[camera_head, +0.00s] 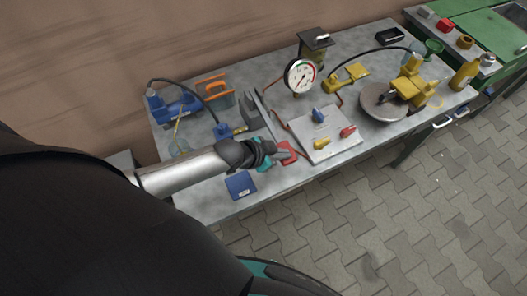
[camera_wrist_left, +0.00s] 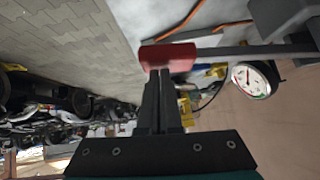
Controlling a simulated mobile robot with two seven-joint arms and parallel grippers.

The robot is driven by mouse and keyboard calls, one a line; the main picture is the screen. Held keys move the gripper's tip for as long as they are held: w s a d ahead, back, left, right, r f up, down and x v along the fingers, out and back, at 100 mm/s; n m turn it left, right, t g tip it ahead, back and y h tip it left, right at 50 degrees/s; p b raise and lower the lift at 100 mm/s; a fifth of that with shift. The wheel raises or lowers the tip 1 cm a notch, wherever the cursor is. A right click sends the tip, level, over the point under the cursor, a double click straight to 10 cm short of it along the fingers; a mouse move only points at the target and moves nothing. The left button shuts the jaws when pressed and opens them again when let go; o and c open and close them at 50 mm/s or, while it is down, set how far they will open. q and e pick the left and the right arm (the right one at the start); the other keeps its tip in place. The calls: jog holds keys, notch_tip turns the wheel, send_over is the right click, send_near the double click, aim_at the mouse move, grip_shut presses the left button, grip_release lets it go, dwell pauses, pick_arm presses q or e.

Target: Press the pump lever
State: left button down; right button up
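The pump lever shows as a grey bar with a red end (camera_head: 287,152) on the workbench. In the left wrist view the red end (camera_wrist_left: 168,57) is a block straight ahead of my fingers, with the grey bar running right from it. My left gripper (camera_head: 278,157) is beside the red end. Its two dark fingers (camera_wrist_left: 161,75) lie together with nothing between them, and their tips overlap the red block in the picture. I cannot tell whether they touch it. The wrist and gripper hide part of the lever in the head view. My right gripper is not in view.
A pressure gauge (camera_head: 300,76) stands behind the lever. A grey plate (camera_head: 325,135) with coloured handles lies right of it. A blue block (camera_head: 240,185) lies near the front edge. A blue tool (camera_head: 175,108) and yellow parts (camera_head: 408,86) stand farther off. The paved floor (camera_head: 430,200) is clear.

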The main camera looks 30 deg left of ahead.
pick_arm(q)
jog(key=d+p+v, duration=0.1)
jog(key=v, duration=0.8)
jog(key=shift+s+a+r+p, duration=0.2)
jog(key=shift+s+p, duration=0.2)
jog(key=shift+s, duration=0.15)
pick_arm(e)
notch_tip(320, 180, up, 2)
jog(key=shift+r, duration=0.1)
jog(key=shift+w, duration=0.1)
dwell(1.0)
